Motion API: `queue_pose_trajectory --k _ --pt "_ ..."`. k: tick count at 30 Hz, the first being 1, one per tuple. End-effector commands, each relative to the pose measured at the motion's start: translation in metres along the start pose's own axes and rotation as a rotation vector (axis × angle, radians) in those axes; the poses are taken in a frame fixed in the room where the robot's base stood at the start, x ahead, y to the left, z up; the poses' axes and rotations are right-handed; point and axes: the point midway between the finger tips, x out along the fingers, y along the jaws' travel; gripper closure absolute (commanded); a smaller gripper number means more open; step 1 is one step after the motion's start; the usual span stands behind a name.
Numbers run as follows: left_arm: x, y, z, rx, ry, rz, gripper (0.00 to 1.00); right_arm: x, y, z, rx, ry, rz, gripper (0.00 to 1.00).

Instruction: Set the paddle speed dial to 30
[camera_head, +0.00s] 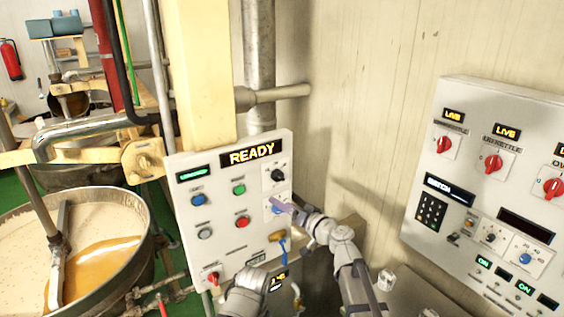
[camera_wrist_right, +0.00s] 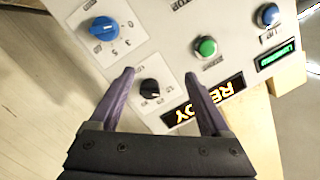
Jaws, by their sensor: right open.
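The grey control panel (camera_head: 212,243) carries a lit READY display (camera_head: 252,153), a black dial (camera_head: 278,175) and a blue dial (camera_head: 277,208). Dial lettering is too small to read, so I cannot tell which dial is the paddle speed one. My right gripper (camera_head: 287,208) is in front of the blue dial in the head view and partly covers it. In the right wrist view my right gripper (camera_wrist_right: 160,73) is open, purple fingers apart, with the black dial (camera_wrist_right: 150,88) showing between them. The blue dial (camera_wrist_right: 104,28) shows beyond the left finger. The jaws look empty.
A green button (camera_head: 239,189), a red button (camera_head: 242,222) and a red switch (camera_head: 213,278) share the panel. A second panel (camera_head: 458,193) with red knobs is on the right wall. A large kettle (camera_head: 128,268) stands left.

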Motion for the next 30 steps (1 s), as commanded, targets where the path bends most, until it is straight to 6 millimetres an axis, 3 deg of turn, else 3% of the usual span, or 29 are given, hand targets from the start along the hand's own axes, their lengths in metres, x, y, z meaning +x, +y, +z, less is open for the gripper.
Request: queue_pose_trajectory --k 1,6,17,30 --pt "-0.013 -0.001 0.001 -0.001 0.000 0.000 0.50 -0.001 0.000 -0.025 0.015 0.048 0.011 0.19" --pt "-0.019 -0.002 0.001 -0.001 0.000 0.000 0.50 -0.006 0.009 -0.055 0.044 0.136 0.033 0.19" --pt "-0.018 -0.002 0.001 -0.001 0.000 0.000 0.50 0.004 0.012 -0.057 0.047 0.143 0.034 0.19" --pt "-0.018 -0.002 0.001 -0.001 0.000 0.000 0.50 0.065 0.014 -0.066 0.047 0.142 0.034 0.19"
